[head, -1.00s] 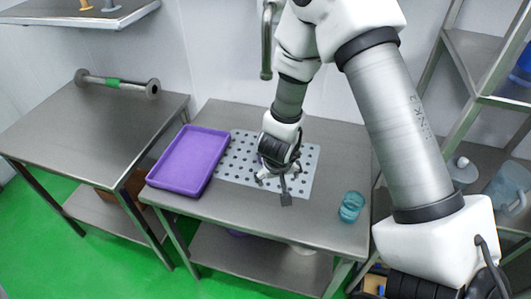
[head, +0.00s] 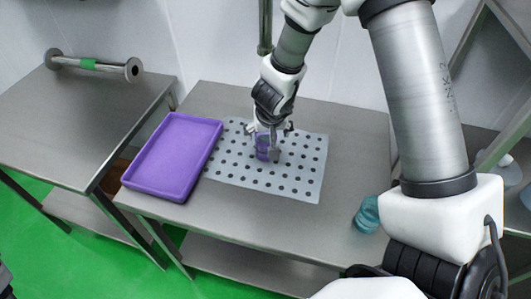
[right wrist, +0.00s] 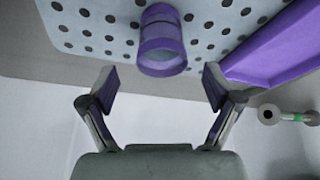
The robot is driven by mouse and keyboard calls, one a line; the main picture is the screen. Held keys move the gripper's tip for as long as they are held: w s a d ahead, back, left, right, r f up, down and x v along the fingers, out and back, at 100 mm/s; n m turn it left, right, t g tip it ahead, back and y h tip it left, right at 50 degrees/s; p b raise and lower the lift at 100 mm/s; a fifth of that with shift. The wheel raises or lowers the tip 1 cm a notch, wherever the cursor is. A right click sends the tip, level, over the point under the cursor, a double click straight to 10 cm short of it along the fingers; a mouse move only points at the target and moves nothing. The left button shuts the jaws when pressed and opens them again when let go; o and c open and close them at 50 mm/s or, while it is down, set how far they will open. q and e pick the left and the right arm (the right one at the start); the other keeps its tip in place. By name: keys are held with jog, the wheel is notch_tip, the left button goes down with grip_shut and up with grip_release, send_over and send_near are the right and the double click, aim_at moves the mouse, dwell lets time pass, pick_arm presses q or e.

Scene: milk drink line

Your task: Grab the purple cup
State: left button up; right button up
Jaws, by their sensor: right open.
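The purple cup (head: 262,148) stands on the perforated light mat (head: 303,180) on the middle table, partly hidden by my right gripper (head: 269,136) in the head view. In the right wrist view the purple cup (right wrist: 162,42) shows ahead of the open right gripper (right wrist: 160,78), roughly centred between its two fingertips. The fingers are spread wide and a gap lies between them and the cup; nothing is held. My left gripper is not in view.
An empty purple tray (head: 172,158) lies left of the mat. A teal cup (head: 366,215) stands near the table's right side, partly behind my right arm. A flanged metal bar (head: 93,65) with a green band lies on the left table. The table front is clear.

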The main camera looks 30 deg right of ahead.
aim_at(266, 146)
jog(key=b+x, duration=0.1)
jog(key=x, duration=0.3)
jog(key=shift+f, duration=0.2)
jog(key=b+x, duration=0.2)
jog(key=x, duration=0.2)
jog(key=shift+a+f+b, duration=0.15)
jog(key=shift+f+b, duration=0.15)
jog(key=shift+f, duration=0.1)
jog(key=shift+w+f, duration=0.2)
jog(key=shift+w, duration=0.05)
jog(key=shift+s+r, duration=0.1)
jog(key=shift+s, duration=0.05)
jog(key=c, duration=0.6)
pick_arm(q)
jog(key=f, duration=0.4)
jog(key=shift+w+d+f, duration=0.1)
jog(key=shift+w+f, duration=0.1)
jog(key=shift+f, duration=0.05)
pick_arm(e)
jog(key=c, duration=0.7)
